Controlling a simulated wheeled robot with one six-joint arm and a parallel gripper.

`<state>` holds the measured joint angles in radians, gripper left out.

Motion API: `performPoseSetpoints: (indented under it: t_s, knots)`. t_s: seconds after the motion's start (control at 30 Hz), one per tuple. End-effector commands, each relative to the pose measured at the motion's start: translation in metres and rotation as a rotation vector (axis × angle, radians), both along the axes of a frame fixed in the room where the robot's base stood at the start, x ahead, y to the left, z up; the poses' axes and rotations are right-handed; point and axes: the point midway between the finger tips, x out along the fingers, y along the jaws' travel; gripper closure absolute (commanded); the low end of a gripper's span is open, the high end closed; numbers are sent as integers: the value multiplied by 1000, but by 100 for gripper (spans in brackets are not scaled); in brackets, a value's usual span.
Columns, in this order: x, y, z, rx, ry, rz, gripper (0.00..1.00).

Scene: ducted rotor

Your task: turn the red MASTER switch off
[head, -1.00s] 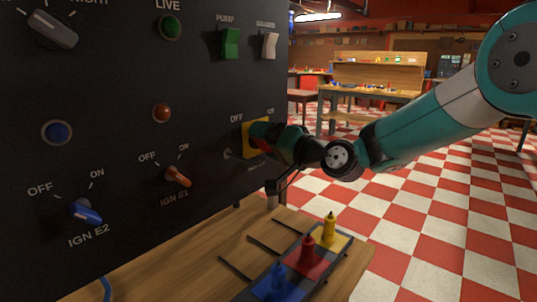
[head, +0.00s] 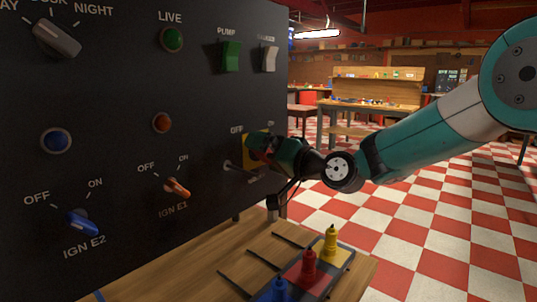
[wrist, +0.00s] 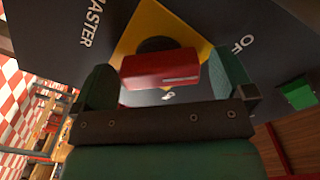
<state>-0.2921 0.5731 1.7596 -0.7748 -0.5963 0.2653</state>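The red MASTER switch handle (wrist: 160,68) shows in the wrist view in front of a yellow plate (wrist: 150,22). MASTER is lettered to its left, an OFF label to its upper right, and an ON label just below the handle. My gripper (wrist: 168,80) is open, its two green fingers on either side of the handle. Dark room shows between the handle and the right finger; the left finger is closer, and I cannot tell if it touches. In the head view my gripper (head: 262,146) covers most of the yellow plate (head: 247,157) and the handle.
The black panel also bears a green PUMP switch (head: 231,56), a white switch (head: 269,58), an orange IGN E1 knob (head: 177,187) and a blue IGN E2 knob (head: 82,222). Below, a wooden table (head: 190,272) carries a tray with blue, red and yellow pieces (head: 309,265).

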Motion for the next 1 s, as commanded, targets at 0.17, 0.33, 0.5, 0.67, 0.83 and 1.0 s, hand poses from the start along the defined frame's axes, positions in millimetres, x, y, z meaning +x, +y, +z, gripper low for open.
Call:
performPoseSetpoints:
  t_s: [0.17, 0.33, 0.5, 0.67, 0.83, 1.0]
  knots:
    - [-4, -7, -1, 1, 2, -3, 0]
    - [-22, -32, -2, 2, 1, -5, 0]
    - [-50, -67, -3, 0, 1, -6, 0]
    - [-75, -98, -2, 1, -1, -6, 0]
    - [-95, -123, -2, 0, 0, -4, 0]
    - [-106, -135, 0, 0, 0, -1, 0]
